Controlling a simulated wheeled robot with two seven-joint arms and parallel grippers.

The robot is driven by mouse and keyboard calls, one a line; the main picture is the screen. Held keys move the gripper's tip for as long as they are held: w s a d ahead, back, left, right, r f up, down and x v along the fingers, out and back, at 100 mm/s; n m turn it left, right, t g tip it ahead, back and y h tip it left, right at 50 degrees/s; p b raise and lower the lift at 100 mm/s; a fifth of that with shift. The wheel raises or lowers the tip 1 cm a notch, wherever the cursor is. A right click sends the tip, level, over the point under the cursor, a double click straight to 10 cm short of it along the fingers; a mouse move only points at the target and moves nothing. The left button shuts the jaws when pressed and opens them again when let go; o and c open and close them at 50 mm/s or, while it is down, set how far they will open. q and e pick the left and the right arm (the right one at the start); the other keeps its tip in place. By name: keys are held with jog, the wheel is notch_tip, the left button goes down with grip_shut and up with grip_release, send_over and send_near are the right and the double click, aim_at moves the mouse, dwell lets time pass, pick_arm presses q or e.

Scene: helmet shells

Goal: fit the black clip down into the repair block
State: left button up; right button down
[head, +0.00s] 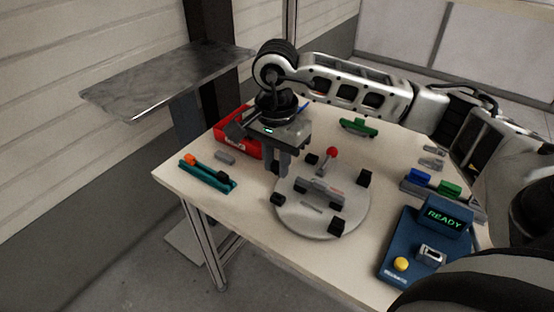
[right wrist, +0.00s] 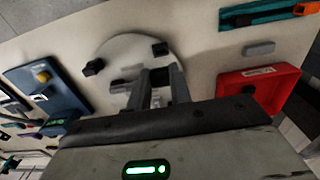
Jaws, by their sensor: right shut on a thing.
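My right gripper (head: 277,172) points down over the left edge of the round grey plate. In the right wrist view its fingers (right wrist: 160,92) are shut on a small black piece, the black clip (right wrist: 160,76). The clip is hard to make out in the head view. The grey repair block (head: 320,192) lies on the middle of the plate, right of the fingers. In the right wrist view the block (right wrist: 121,86) shows left of the fingers, partly hidden by them. The clip is apart from the block. My left gripper is out of view.
The round plate (head: 300,222) carries black stops and a red-knobbed lever (head: 332,153). A teal rack (head: 208,178) with orange and black pieces, a small grey piece (head: 225,158) and a red bin (head: 249,146) stand left. A blue console (head: 408,245) reads READY at right.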

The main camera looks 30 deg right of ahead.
aim_at(277, 173)
notch_tip(277, 173, down, 3)
jog(key=shift+b, duration=1.2)
jog(key=shift+f+b, duration=0.95)
jog(key=shift+f, duration=0.15)
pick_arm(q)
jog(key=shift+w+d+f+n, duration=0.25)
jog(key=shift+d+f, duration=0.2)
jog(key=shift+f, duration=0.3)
pick_arm(e)
jog(key=shift+f, duration=0.15)
pick_arm(q)
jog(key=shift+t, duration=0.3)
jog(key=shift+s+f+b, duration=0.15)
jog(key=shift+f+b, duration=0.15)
jog(key=shift+b, duration=0.05)
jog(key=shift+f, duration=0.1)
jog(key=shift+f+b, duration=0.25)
jog(key=shift+b, duration=0.15)
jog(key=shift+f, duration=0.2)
pick_arm(e)
jog(key=shift+f, duration=0.15)
pick_arm(q)
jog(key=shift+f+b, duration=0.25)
jog(key=shift+b, duration=0.2)
pick_arm(e)
jog(key=shift+f, duration=0.3)
